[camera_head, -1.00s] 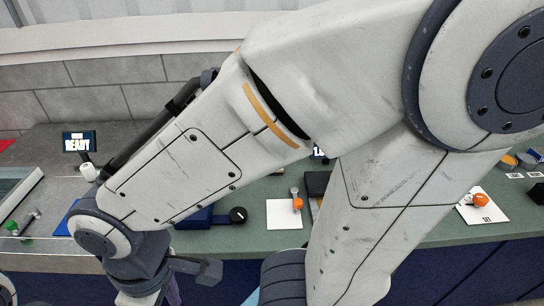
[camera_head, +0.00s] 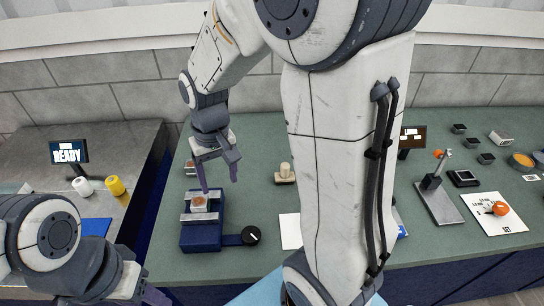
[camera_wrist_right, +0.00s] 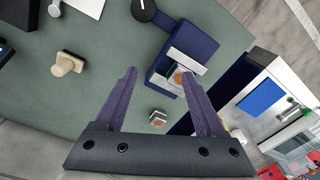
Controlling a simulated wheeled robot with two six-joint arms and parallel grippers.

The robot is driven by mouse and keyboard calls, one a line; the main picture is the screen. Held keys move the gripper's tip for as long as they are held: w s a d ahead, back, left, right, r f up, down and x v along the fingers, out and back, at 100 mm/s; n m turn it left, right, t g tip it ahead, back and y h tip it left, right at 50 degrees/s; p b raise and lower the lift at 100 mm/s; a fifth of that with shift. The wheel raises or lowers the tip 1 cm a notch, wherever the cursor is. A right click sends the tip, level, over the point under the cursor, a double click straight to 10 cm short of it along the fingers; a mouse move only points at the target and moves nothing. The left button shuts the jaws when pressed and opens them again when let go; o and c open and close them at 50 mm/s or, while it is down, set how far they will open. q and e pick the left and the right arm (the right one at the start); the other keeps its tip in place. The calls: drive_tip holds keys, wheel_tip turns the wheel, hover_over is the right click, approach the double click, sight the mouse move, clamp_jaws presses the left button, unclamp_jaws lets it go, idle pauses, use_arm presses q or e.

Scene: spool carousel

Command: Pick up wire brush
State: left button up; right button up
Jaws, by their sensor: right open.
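No thing in view shows bristles clearly. The likeliest match for the wire brush is a small block with a pale upright knob handle (camera_head: 285,173) on the green bench. It also shows in the right wrist view (camera_wrist_right: 67,64), left of my fingers. My right gripper (camera_head: 219,184) is open and empty, pointing down above the bench, left of that block and near the blue vise (camera_head: 201,236). In the right wrist view its purple fingers (camera_wrist_right: 158,74) are spread wide. My left gripper (camera_head: 150,296) is partly cut off at the lower left edge; its jaw is unclear.
The blue vise holds a copper-topped block (camera_head: 199,204); a black round knob (camera_head: 251,235) sits beside it. A small block (camera_wrist_right: 158,117) lies between my right fingers' lines in the wrist view. A READY screen (camera_head: 69,152) stands left. My right arm hides the bench middle.

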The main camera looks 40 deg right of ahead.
drive_tip(key=w+d+m+p, duration=0.1)
drive_tip(key=w+d+m, duration=0.3)
drive_tip(key=d, duration=0.8)
drive_tip(key=m+p, duration=0.2)
drive_tip(key=m, duration=0.2)
hover_over(285, 164)
drive_tip(key=f, duration=0.6)
drive_tip(key=shift+s+f, duration=0.35)
drive_tip(key=shift+f, duration=0.6)
drive_tip(key=f+p, duration=0.1)
drive_tip(key=f, duration=0.1)
drive_tip(key=f+p, duration=0.1)
drive_tip(key=f, duration=0.1)
drive_tip(key=shift+w+p, duration=0.25)
drive_tip(key=shift+p, duration=0.05)
drive_tip(key=shift+f, duration=0.6)
use_arm(q)
wheel_tip(285, 164, up, 7)
drive_tip(key=shift+f, duration=0.2)
use_arm(e)
clamp_jaws()
